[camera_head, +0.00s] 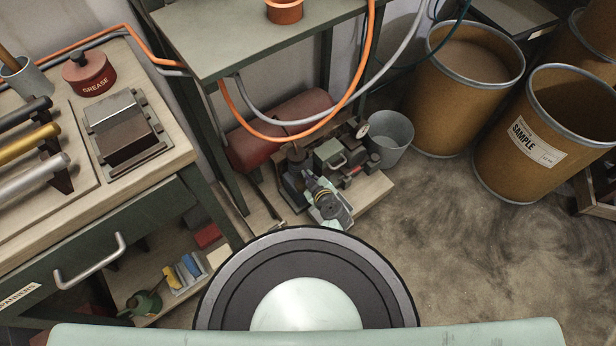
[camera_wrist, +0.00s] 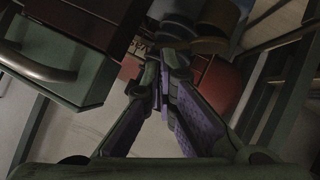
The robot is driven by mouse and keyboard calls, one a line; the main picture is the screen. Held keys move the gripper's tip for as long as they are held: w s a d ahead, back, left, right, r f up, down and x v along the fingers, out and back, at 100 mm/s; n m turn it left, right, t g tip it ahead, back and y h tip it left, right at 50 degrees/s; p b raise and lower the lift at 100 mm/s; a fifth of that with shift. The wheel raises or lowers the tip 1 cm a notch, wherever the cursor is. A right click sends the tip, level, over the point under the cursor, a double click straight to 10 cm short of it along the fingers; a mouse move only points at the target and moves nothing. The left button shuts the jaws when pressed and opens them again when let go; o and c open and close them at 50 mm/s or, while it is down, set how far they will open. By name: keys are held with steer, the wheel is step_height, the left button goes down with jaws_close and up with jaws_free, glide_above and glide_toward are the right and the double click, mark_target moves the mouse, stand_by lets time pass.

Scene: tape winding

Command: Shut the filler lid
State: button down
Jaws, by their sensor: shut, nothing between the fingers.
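My gripper (camera_wrist: 161,82) shows in the wrist view, its purple-padded fingers together at the tips and empty. In the head view my wrist is low, over the wooden board by the red tank (camera_head: 303,106), and the fingertips are hard to make out. A blue-grey fitting with a brown round top (camera_head: 296,154) stands just beyond my wrist. In the wrist view brown round parts (camera_wrist: 218,14) and a blue body show beyond the fingertips. I cannot tell for sure which part is the filler lid, nor whether it is open or touched.
A small green box with a handle (camera_head: 331,153) and a round gauge (camera_head: 361,130) are close by on the board (camera_head: 372,190). A grey bucket (camera_head: 388,138) stands to the right. Hoses hang above. A workbench (camera_head: 150,185) is left; open floor lies right, before brown drums (camera_head: 455,105).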

steer(key=f+m+b, duration=0.1)
steer(key=w+d+g+y+b, duration=0.1)
steer(key=shift+d+f+m+b, duration=0.15)
steer(key=shift+f+m+b, duration=0.2)
steer(key=shift+m+b, duration=0.05)
steer(key=shift+r, duration=0.15)
